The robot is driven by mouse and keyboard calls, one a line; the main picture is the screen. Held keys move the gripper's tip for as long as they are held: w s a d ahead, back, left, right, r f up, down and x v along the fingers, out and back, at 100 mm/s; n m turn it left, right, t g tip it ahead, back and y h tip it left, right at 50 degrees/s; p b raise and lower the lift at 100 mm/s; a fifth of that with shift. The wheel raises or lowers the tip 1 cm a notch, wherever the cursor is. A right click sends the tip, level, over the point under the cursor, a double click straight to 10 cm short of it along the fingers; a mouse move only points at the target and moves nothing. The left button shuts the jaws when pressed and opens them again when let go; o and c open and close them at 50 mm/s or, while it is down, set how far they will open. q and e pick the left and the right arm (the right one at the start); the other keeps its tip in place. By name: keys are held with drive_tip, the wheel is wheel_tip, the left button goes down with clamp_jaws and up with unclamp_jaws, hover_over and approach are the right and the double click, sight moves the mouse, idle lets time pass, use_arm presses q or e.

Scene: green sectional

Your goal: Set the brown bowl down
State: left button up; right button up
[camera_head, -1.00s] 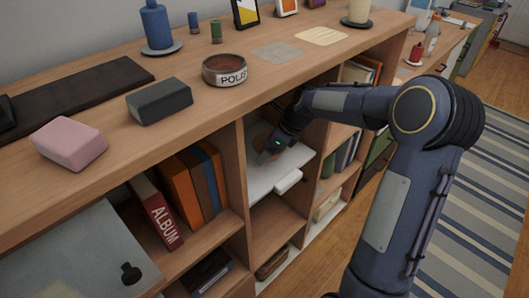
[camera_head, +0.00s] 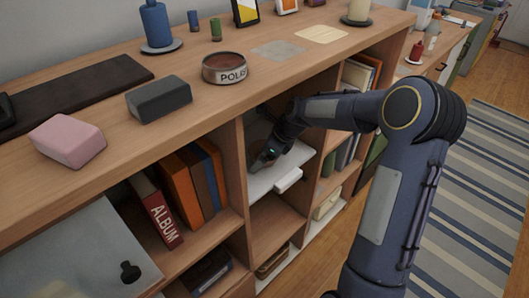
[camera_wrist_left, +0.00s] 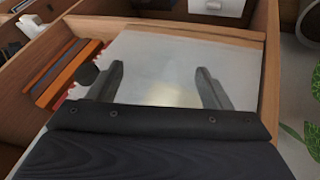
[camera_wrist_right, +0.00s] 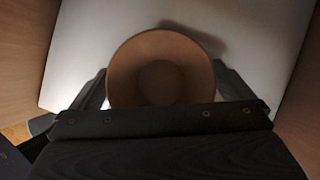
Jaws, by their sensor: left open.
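The brown bowl (camera_wrist_right: 160,72) shows from above in the right wrist view, over a white surface (camera_wrist_right: 270,40). The fingers of my right gripper (camera_wrist_right: 160,85) lie close against both its sides. A shadow falls on the white surface beyond the rim; I cannot tell whether the bowl touches it. In the head view my right gripper (camera_head: 265,158) is inside a shelf compartment, over a white panel (camera_head: 262,183); the bowl cannot be made out there. My left gripper (camera_wrist_left: 160,82) is open and empty above a grey panel (camera_wrist_left: 160,50), and is outside the head view.
Wooden compartment walls stand close on both sides of my right gripper. The wooden top (camera_head: 225,105) above carries a lettered round dish (camera_head: 224,69), a dark block (camera_head: 159,100) and a pink block (camera_head: 67,139). Books (camera_head: 195,180) fill the neighbouring compartment. A knobbed grey panel (camera_head: 75,260) sticks out at lower left.

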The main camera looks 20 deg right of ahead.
drive_tip(key=shift+s+d+r, duration=0.1)
drive_tip(key=shift+d+r, duration=0.1)
drive_tip(key=shift+r, duration=0.25)
drive_tip(key=v, duration=0.5)
drive_tip(key=shift+s+d+f, duration=0.1)
drive_tip(key=shift+s+f, duration=0.05)
drive_tip(key=shift+s, duration=0.05)
drive_tip(key=s+d, duration=0.7)
drive_tip(key=s, duration=0.1)
drive_tip(key=s+a+r+n, duration=0.6)
drive_tip(key=s+a+n, duration=0.35)
drive_tip(key=n, duration=0.25)
drive_tip(key=s+a+f+n+t, duration=0.1)
drive_tip(key=s+a+n, duration=0.5)
drive_tip(key=s+n, duration=0.6)
drive_tip(key=shift+f+n, duration=0.7)
drive_tip(key=shift+n, duration=0.3)
drive_tip(key=shift+a, duration=0.15)
